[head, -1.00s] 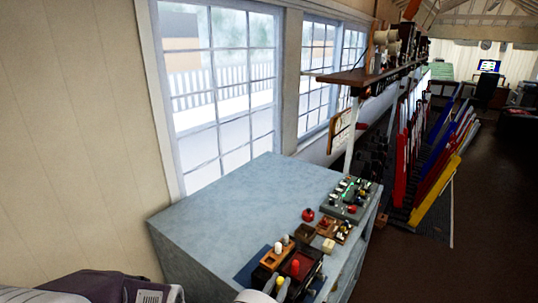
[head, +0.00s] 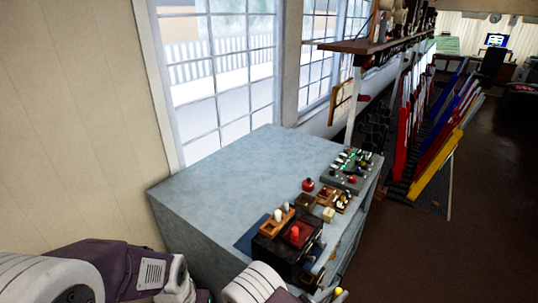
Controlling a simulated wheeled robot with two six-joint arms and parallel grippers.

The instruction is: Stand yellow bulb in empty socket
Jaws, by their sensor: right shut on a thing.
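A small yellow bulb (head: 339,291) shows at the bottom edge, right of the desk's front. My right gripper (head: 336,294) is shut on it, low and mostly cut off by the frame. A wooden holder (head: 270,227) on the desk carries white bulbs (head: 278,215) standing upright. Its near end seems bare, but the socket is too small to make out surely. A black box (head: 279,247) with a red piece (head: 295,233) on top stands just in front of the holder. My left gripper is out of view.
The grey desk (head: 225,185) is clear at its back and left. A red round object (head: 308,185), a pale block (head: 328,215), a small dark box (head: 304,201) and a panel of coloured knobs (head: 350,168) line its right side. Levers (head: 435,160) stand beyond.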

